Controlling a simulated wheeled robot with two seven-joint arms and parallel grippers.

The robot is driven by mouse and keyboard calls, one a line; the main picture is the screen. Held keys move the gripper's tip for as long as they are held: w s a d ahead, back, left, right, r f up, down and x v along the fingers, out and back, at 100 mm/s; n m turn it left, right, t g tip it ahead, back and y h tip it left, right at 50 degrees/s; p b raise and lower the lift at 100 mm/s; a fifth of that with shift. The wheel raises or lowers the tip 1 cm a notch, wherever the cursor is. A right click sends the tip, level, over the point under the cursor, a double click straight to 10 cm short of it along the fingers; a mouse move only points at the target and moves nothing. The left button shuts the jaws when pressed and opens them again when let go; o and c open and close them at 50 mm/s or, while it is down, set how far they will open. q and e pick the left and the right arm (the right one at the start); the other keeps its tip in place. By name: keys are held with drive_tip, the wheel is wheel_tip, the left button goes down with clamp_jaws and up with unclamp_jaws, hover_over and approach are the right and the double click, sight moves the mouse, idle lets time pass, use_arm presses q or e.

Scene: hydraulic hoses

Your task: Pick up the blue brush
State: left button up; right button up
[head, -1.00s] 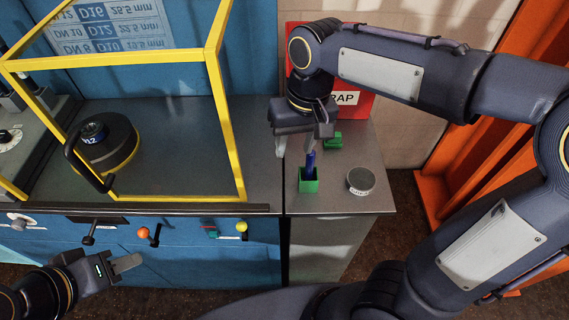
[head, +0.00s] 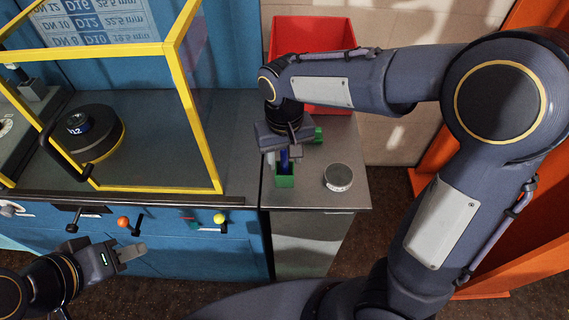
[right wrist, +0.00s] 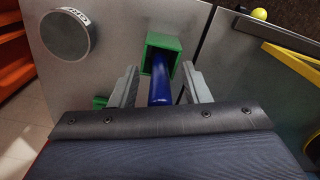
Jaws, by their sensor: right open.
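The blue brush (head: 284,160) stands in a small green square holder (head: 285,181) on the grey bench top at the right. In the right wrist view the brush's blue handle (right wrist: 161,84) rises out of the green holder (right wrist: 163,53). My right gripper (right wrist: 156,88) is open, its two fingers on either side of the blue handle with gaps to both. In the head view my right gripper (head: 284,156) is above the holder and partly hides the brush. My left gripper (head: 131,253) is at the lower left, in front of the blue cabinet; its finger gap cannot be made out.
A round grey tin (head: 338,178) stands right of the holder. Another green piece (head: 318,135) sits behind my right gripper. A red bin (head: 312,50) is at the back. The yellow-framed guard (head: 213,150) stands to the left.

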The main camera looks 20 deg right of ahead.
drive_tip(key=shift+c, duration=0.4)
clamp_jaws()
drive_tip(key=shift+r, duration=0.1)
wheel_tip(320, 180, up, 10)
drive_tip(key=shift+f, duration=0.1)
